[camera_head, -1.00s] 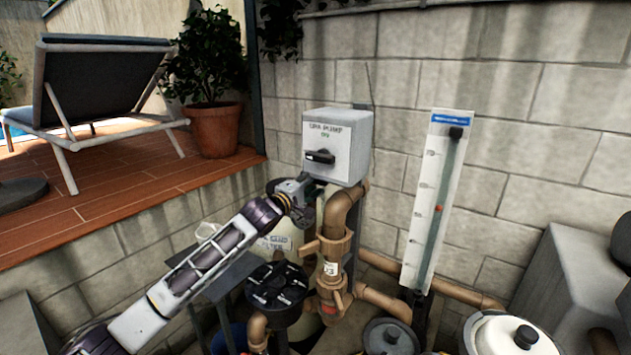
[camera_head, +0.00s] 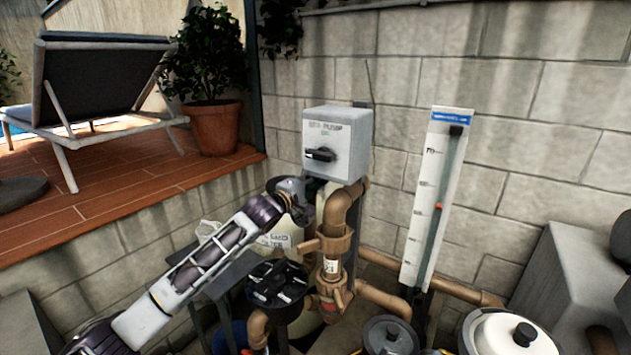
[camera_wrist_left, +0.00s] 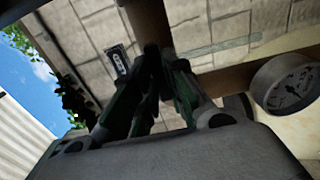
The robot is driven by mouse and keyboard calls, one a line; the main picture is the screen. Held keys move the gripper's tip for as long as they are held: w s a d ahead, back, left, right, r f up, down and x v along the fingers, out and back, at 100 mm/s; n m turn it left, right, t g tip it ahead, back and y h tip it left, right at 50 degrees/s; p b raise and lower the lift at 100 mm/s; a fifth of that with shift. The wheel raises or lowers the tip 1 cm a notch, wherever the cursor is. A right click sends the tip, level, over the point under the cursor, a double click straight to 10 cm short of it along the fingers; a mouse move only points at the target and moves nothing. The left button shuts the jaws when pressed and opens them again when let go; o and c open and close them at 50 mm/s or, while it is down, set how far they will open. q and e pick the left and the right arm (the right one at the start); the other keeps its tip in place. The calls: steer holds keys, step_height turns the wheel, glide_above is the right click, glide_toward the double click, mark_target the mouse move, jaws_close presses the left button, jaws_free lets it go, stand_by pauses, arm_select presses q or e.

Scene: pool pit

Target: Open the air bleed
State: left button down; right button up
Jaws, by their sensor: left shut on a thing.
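My left gripper (camera_head: 312,187) is just below the grey pump switch box, over the top of the pale filter tank (camera_head: 276,243). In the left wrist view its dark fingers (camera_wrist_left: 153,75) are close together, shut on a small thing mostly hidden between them. From its place at the tank top this appears to be the air bleed, but its shape and how far it is turned cannot be made out. A round white pressure gauge (camera_wrist_left: 290,84) is right of the fingers in that view. My right gripper is not in view.
The switch box (camera_head: 336,143) with a black handle is close above the gripper. Brown pipes (camera_head: 338,212) and a black-topped valve (camera_head: 276,284) stand near it. A flow gauge panel (camera_head: 434,200) is on the right. A block wall closes off the back.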

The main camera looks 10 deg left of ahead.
arm_select(q)
steer(key=shift+f+n+p, duration=0.1)
steer(key=shift+n+p, duration=3.7)
steer(key=shift+n, duration=5.5)
steer(key=c, duration=1.4)
jaws_free()
steer(key=shift+o, duration=0.2)
